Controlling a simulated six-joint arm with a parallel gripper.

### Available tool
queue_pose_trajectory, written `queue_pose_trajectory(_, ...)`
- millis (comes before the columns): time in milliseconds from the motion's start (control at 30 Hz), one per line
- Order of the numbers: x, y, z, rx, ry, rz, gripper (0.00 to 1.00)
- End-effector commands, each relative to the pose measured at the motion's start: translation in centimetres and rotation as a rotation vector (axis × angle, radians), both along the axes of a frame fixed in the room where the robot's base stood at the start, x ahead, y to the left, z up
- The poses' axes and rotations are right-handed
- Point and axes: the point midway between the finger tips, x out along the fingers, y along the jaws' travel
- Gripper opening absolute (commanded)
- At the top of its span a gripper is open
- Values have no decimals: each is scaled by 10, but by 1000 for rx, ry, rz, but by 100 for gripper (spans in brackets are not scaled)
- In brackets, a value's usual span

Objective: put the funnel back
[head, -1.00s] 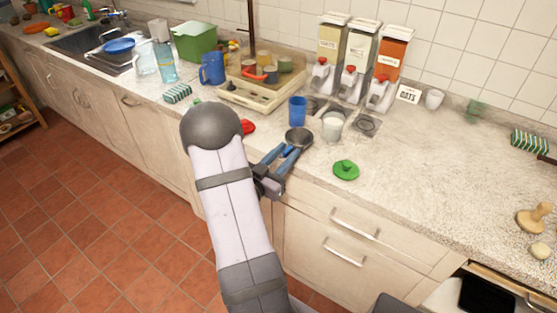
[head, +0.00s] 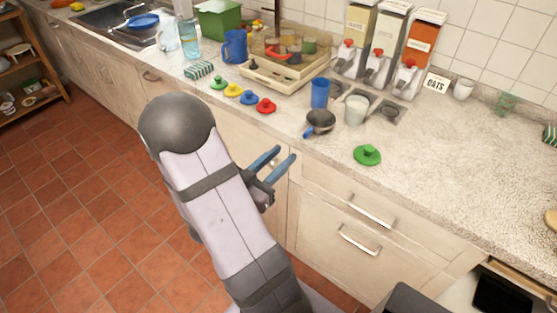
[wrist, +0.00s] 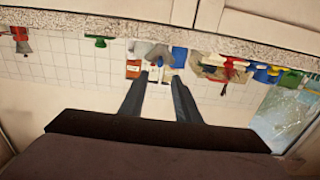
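In the wrist view, which is upside down, the fingers (wrist: 160,85) point toward the counter; a small grey shape there may be the funnel.
Green, yellow, blue and red knobbed lids (head: 248,97) line the counter's front. Another green lid (head: 367,155) lies at right. A wooden tray (head: 262,80) and three dispensers (head: 385,45) stand behind. The counter is clear right of the green lid.

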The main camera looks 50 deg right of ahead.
Motion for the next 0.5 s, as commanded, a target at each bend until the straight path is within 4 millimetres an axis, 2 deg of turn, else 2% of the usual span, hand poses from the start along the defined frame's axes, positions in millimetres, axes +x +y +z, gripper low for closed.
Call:
queue_pose_trajectory(333,1,4,0,4,-1,3,29)
queue_pose_trajectory(500,19,7,-12,77,-26,67,29)
